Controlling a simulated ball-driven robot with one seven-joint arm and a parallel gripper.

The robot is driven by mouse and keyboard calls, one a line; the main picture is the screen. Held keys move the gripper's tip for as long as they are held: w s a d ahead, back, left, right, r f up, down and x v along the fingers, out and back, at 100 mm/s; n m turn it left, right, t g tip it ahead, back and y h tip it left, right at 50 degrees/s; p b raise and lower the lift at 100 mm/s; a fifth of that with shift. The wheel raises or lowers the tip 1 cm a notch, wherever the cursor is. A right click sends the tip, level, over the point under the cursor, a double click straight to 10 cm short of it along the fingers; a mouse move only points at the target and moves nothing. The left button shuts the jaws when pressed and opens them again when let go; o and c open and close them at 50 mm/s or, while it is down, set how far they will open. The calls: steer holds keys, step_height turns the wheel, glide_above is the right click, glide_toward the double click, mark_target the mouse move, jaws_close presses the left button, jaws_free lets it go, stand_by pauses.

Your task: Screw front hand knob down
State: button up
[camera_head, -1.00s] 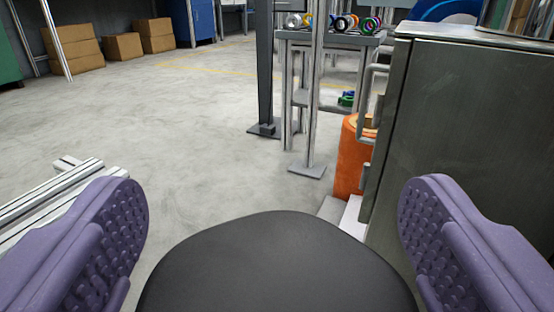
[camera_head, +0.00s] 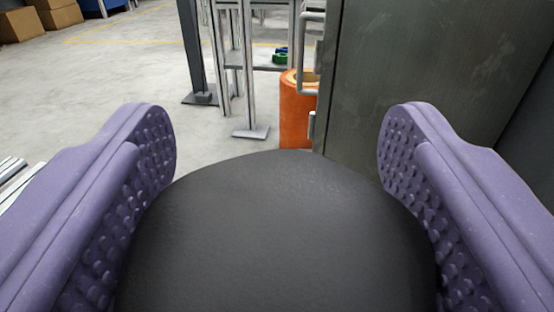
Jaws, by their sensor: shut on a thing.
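A large, smooth black rounded knob (camera_head: 278,235) fills the lower middle of the view, with its domed top towards me. I take it to be the front hand knob. My gripper (camera_head: 276,165) has two purple fingers with studded inner pads, one on each side of the knob. The gripper is shut on the knob, with the pads against its left and right sides. The knob's underside, its thread and whatever it screws into are hidden.
A grey metal cabinet (camera_head: 420,75) with a handle stands close behind on the right. An orange roll (camera_head: 297,125) stands beside it. A metal frame rack (camera_head: 248,75) is behind. Open concrete floor (camera_head: 120,75) lies to the left, with cardboard boxes (camera_head: 55,12) far back.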

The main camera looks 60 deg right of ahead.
steer(key=o, duration=1)
steer(key=shift+c, duration=0.2)
steer(key=p+v, duration=0.2)
steer(key=v, duration=0.6)
